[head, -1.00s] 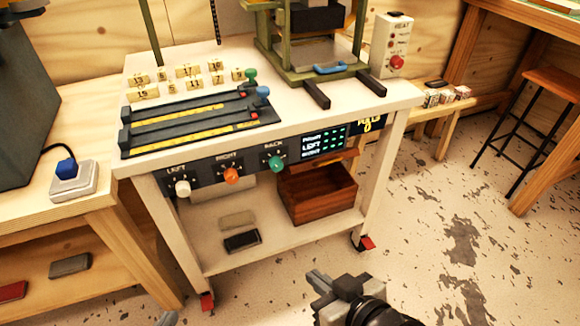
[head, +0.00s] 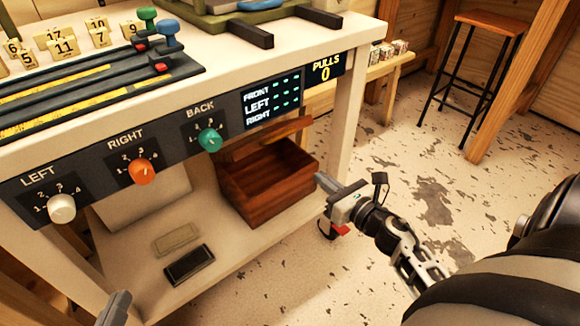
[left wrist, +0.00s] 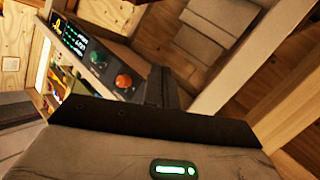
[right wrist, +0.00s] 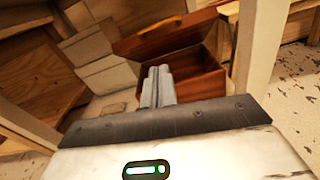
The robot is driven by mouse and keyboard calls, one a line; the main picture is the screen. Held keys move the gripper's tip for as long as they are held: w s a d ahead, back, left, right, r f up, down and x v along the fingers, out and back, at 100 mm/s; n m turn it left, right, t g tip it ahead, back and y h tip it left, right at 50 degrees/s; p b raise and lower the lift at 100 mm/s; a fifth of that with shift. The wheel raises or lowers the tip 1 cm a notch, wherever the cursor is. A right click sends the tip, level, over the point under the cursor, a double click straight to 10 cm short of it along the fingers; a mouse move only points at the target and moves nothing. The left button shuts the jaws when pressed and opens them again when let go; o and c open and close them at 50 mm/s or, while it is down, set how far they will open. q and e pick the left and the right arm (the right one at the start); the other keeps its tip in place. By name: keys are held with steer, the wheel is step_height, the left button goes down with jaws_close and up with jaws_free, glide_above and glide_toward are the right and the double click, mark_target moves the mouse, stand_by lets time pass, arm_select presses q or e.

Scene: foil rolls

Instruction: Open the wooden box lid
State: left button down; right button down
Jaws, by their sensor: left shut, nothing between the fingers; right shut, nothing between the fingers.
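The wooden box (head: 268,200) is reddish brown and sits on the lower shelf of the white cart. Its inside shows from above. A reddish-brown panel, seemingly its lid (head: 270,137), stands tilted up along its back edge, partly hidden by the cart's top. The box (right wrist: 205,80) and raised panel (right wrist: 165,35) also show in the right wrist view. My right gripper (head: 322,180) is shut and empty, just right of the box and apart from it, near the cart leg. My left gripper (head: 118,303) is shut and empty at the bottom edge, in front of the cart.
The cart's front panel has a white knob (head: 61,208), an orange knob (head: 142,172) and a green knob (head: 209,140) above the shelf opening. A dark block (head: 189,265) lies left of the box. A stool (head: 480,70) stands at the back right. Open floor lies to the right.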

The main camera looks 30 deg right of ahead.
steer(key=f+n, duration=0.1)
glide_toward(263, 138)
steer(key=w+d, duration=0.3)
arm_select(q)
steer(key=shift+f+p, duration=0.2)
steer(key=shift+p, duration=0.15)
arm_select(e)
steer(key=shift+w+f+n, duration=0.2)
steer(key=shift+f+n, duration=0.05)
steer(key=shift+n, duration=0.05)
